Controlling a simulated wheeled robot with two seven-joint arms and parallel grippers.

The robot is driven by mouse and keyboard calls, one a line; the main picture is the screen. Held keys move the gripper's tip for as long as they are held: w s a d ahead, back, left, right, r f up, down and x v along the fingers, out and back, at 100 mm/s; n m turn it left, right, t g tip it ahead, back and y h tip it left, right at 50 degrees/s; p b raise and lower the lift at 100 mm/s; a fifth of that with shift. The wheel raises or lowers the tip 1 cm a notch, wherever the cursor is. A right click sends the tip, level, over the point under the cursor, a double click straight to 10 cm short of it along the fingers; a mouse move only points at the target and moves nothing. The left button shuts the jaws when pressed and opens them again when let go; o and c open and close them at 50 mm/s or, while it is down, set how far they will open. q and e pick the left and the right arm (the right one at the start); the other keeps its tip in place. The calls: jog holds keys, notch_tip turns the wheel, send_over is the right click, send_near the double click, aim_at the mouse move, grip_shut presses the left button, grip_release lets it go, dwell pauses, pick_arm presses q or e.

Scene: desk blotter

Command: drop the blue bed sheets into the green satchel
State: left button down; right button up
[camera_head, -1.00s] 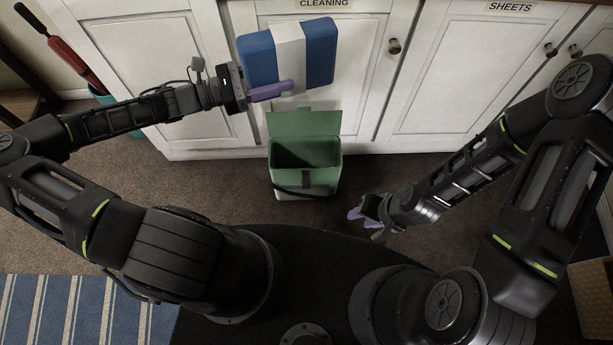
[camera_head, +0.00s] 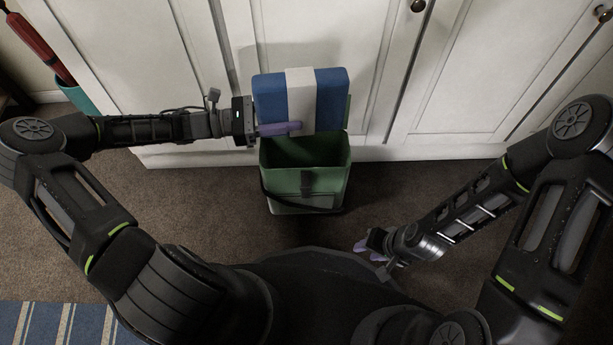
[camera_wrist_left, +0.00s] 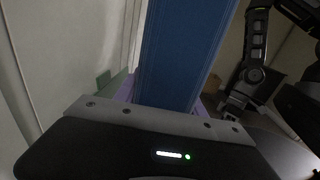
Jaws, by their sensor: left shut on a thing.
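The blue bed sheets (camera_head: 330,96) are a folded blue bundle with a white band round the middle. My left gripper (camera_head: 280,129) is shut on them at their lower left edge and holds them above the back of the satchel. In the left wrist view the blue sheets (camera_wrist_left: 184,50) fill the middle, between the purple fingers. The green satchel (camera_head: 306,185) stands on the floor below, its top open and its inside visible. The sheets hide most of its raised back flap. My right gripper (camera_head: 369,246) is low to the right of the satchel; its finger gap is unclear.
White cabinet doors (camera_head: 470,80) stand right behind the satchel. A teal bin (camera_head: 77,95) with a red-handled thing is at the far left. A blue striped rug (camera_head: 60,325) lies at the lower left. Brown carpet is clear on both sides of the satchel.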

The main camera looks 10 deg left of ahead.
pick_arm(q)
jog(key=shift+f+b, duration=1.55)
jog(key=shift+f, duration=1.4)
jog(key=c, duration=0.6)
grip_release()
jog(key=shift+f, duration=0.1)
jog(key=p+v, duration=0.1)
jog(key=v, duration=0.7)
jog(key=shift+d, duration=0.1)
